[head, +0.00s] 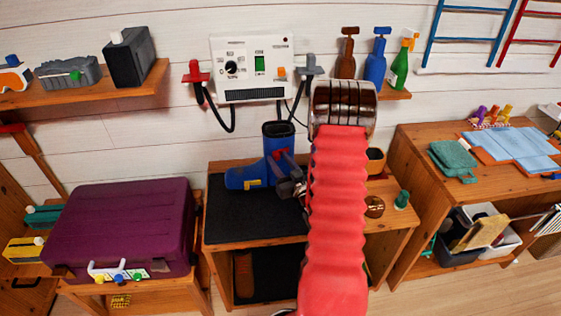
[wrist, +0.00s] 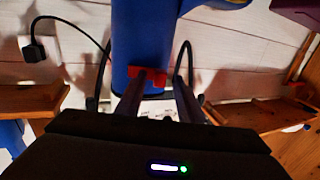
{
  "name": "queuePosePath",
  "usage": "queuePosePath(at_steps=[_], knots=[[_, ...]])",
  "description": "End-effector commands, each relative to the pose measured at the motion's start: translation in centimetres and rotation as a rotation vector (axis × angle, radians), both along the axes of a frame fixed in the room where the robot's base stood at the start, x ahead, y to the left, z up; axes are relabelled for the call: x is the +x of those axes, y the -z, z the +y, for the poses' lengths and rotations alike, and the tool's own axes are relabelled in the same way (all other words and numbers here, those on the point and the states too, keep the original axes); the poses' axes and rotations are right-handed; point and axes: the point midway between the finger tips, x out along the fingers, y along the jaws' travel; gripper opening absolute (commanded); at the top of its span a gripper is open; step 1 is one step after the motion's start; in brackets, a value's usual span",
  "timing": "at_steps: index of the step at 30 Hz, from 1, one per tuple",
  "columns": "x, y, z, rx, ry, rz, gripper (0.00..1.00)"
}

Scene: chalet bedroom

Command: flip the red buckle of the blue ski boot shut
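The blue ski boot (head: 248,176) stands upright on the black mat of the middle bench, its toe to the left. In the wrist view, which looks upside down, the boot shaft (wrist: 139,38) rises above my fingers. The red buckle (wrist: 157,76) lies across the shaft there, close to my fingertips; I cannot tell whether they touch it. My gripper (wrist: 155,82) has its two dark fingers apart, with nothing clearly held between them. In the head view my gripper (head: 290,185) is right beside the boot's right side, and the buckle is hard to make out.
A white wall box (head: 252,88) with black hoses is behind the boot. A purple case (head: 125,228) stands left. A dark green pot (head: 402,200) and an orange-brown bin (head: 375,161) are right of my arm. The black mat (head: 230,222) is bare in front of the boot.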

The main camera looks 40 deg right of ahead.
Motion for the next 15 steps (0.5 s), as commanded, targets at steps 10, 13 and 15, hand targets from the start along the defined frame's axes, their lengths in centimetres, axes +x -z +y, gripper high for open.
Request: queuePosePath(at_steps=[10,13,15], knots=[[-0.02,-0.01,0.01,0.000,0.000,0.000,0.22],[-0.03,-0.01,0.01,0.000,0.000,0.000,0.15],[-0.03,-0.01,0.02,0.000,0.000,0.000,0.10]])
